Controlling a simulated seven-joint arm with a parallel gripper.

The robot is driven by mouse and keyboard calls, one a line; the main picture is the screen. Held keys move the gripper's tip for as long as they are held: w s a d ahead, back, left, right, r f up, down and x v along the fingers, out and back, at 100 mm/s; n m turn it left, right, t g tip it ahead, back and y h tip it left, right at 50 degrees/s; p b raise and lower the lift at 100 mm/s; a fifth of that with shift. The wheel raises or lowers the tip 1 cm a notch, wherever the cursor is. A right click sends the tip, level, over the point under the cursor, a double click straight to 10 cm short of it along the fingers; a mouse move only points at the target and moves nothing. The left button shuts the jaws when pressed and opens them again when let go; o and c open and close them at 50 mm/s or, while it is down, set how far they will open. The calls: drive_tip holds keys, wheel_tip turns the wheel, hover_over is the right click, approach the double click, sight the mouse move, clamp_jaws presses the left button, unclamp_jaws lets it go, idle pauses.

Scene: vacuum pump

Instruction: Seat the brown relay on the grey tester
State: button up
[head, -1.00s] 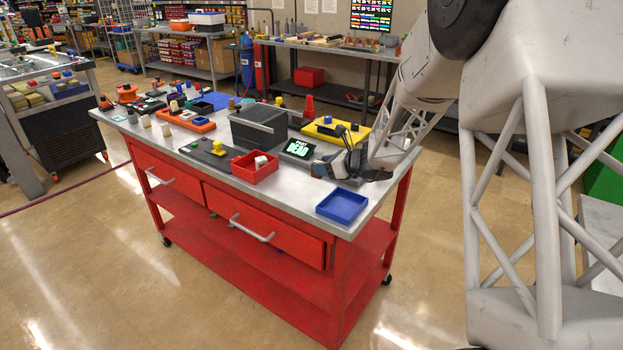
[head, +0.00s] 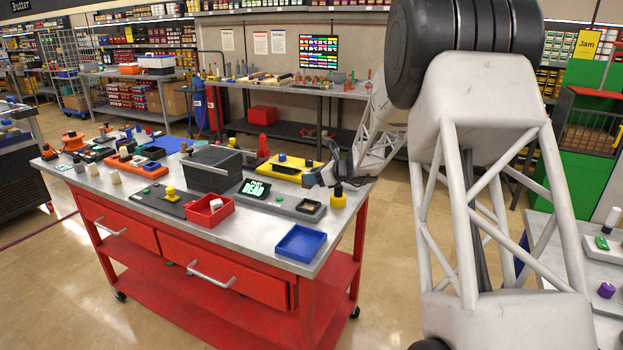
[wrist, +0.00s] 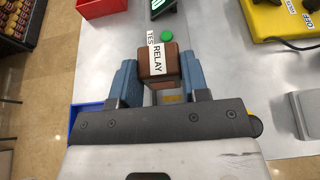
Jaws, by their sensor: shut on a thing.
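The brown relay (wrist: 158,62), with a white "RELAY" label, is between the two blue fingers of my gripper (wrist: 155,82) in the wrist view. My gripper is shut on it. In the head view my gripper (head: 318,179) is at the right end of the grey tester (head: 284,203); I cannot make out the relay clearly there. In the wrist view the relay hides part of the tester. I cannot tell how high the relay is above it.
A blue tray (head: 300,243) lies at the cart's front right corner. A red bin (head: 207,211) and dark grey box (head: 212,168) stand left of the tester. A yellow unit (head: 288,167) is behind it. A yellow item with a black top (head: 338,196) stands close right of the tester.

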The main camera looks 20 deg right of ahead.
drive_tip(key=shift+f, duration=0.25)
drive_tip(key=shift+f, duration=2.65)
drive_tip(key=shift+f, duration=1.25)
idle(1.6)
drive_tip(key=o, duration=1)
drive_tip(key=shift+r, duration=0.15)
drive_tip(key=shift+r, duration=4.35)
